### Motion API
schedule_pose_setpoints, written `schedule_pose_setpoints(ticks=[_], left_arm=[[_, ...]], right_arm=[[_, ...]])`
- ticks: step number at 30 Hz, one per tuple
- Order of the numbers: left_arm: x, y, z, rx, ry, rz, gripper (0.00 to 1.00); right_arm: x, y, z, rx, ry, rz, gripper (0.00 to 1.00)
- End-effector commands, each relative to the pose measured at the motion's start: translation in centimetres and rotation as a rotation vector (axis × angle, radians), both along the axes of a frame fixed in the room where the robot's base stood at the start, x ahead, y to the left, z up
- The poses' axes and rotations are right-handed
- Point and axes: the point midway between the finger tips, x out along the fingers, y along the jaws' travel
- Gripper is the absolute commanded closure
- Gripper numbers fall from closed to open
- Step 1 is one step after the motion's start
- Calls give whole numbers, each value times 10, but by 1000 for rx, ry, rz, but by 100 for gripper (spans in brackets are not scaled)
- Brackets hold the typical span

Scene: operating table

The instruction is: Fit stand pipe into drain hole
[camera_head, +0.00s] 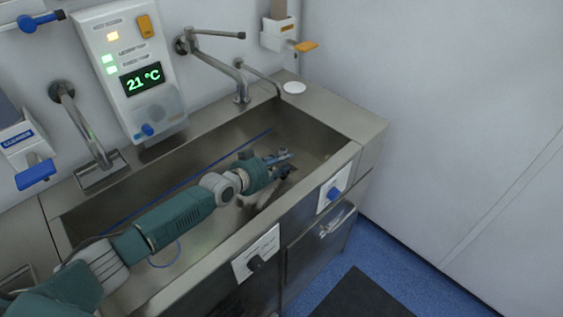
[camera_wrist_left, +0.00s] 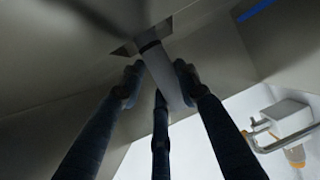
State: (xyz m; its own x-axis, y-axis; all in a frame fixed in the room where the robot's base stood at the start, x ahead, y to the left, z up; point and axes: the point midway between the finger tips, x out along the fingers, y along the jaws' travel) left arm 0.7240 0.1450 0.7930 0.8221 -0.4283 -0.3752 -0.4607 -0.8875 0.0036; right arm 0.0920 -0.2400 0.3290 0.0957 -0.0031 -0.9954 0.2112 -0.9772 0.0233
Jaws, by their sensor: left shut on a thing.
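The stand pipe (camera_wrist_left: 166,78) is a pale grey tube with a dark ring near its far end. In the left wrist view it is between the fingers of my left gripper (camera_wrist_left: 160,82), which is shut on it. Its ringed end overlaps a dark square recess (camera_wrist_left: 125,49) in the steel sink floor, apparently the drain hole. I cannot tell whether the end is inside the hole or just above it. In the head view my left gripper (camera_head: 284,160) is low inside the sink, towards its right end, and the pipe is hard to make out. My right gripper is not in view.
The long steel sink (camera_head: 345,153) has raised walls around my left arm. Faucets (camera_head: 240,85) and a temperature panel (camera_head: 130,70) are along the back wall. A white disc (camera_head: 294,87) lies on the right rear ledge. A blue line (camera_head: 190,175) runs along the basin.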

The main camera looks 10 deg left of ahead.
Motion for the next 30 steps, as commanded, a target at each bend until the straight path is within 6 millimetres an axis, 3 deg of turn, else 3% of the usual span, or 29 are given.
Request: schedule_pose_setpoints(ticks=[4,5,8,20,30], left_arm=[[0,0,-5,0,-1,0,96],[0,0,-5,0,0,0,66],[0,0,-4,0,0,0,49],[-1,1,4,0,1,0,49],[-60,32,27,1,3,0,49]], right_arm=[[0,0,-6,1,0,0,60],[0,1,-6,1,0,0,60],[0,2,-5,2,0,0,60],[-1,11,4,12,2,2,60],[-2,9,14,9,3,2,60]])
